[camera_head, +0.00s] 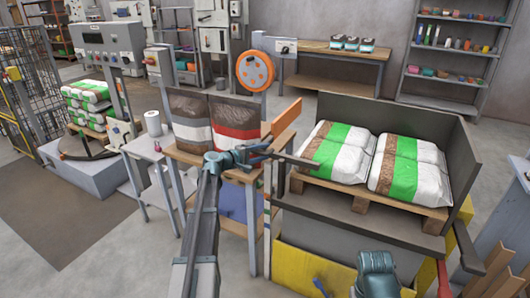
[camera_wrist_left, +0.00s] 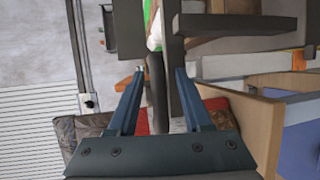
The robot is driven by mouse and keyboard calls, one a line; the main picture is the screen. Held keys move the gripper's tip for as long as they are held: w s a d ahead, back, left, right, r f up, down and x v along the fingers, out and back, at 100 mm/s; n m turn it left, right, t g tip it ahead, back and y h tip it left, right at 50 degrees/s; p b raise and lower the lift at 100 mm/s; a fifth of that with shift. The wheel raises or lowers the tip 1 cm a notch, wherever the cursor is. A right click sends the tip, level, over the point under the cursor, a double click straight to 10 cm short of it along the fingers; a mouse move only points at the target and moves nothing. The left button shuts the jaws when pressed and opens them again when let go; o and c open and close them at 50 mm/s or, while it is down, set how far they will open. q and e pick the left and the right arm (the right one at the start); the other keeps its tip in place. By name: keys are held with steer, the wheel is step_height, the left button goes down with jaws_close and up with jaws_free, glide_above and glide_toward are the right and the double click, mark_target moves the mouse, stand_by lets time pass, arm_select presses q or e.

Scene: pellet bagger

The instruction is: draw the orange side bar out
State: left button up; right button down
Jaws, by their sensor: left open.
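The orange side bar (camera_head: 286,117) shows in the head view as a slanted orange piece at the left edge of the grey pallet box, just beyond my left gripper (camera_head: 270,152). That gripper points right, towards the box's left end, and looks empty. In the left wrist view its two blue fingers (camera_wrist_left: 160,72) stand wide apart, with a dark upright strip beyond the gap. A small orange patch (camera_wrist_left: 299,60) shows at the right of that view; I cannot tell whether it is the bar. Part of my right arm shows at the bottom of the head view, but its gripper does not.
White, green and brown bags (camera_head: 339,151) lie on a wooden pallet (camera_head: 366,204) in the grey box (camera_head: 460,150). Printed bags (camera_head: 234,121) stand on a wooden table left of it. An orange wheel (camera_head: 255,71) is behind. Open floor lies left.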

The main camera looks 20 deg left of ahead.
arm_select(q)
steer(key=p+v, duration=0.2)
steer(key=v, duration=1)
steer(key=shift+s+a+r, duration=0.15)
steer(key=shift+s, duration=0.15)
steer(key=s+d+f+m+g, duration=0.3)
steer(key=d+f, duration=0.1)
steer(key=d, duration=0.6)
steer(key=s+d+f+m+g, duration=0.2)
steer(key=d+f+m+g, duration=0.15)
steer(key=d, duration=0.65)
steer(key=s+d+f+m+g, duration=0.3)
steer(key=d+f+g, duration=0.15)
steer(key=d, duration=0.55)
steer(key=s+d+f+m+g+y, duration=0.25)
steer(key=s+d+m+y, duration=0.2)
steer(key=s, duration=0.55)
steer(key=s+d+f+m+g+y, duration=0.1)
steer(key=s+d+f+m+y, duration=0.3)
steer(key=s, duration=0.5)
step_height(320, 180, up, 19)
steer(key=p, duration=1.8)
steer(key=shift+w+d, duration=0.15)
steer(key=shift+d, duration=0.35)
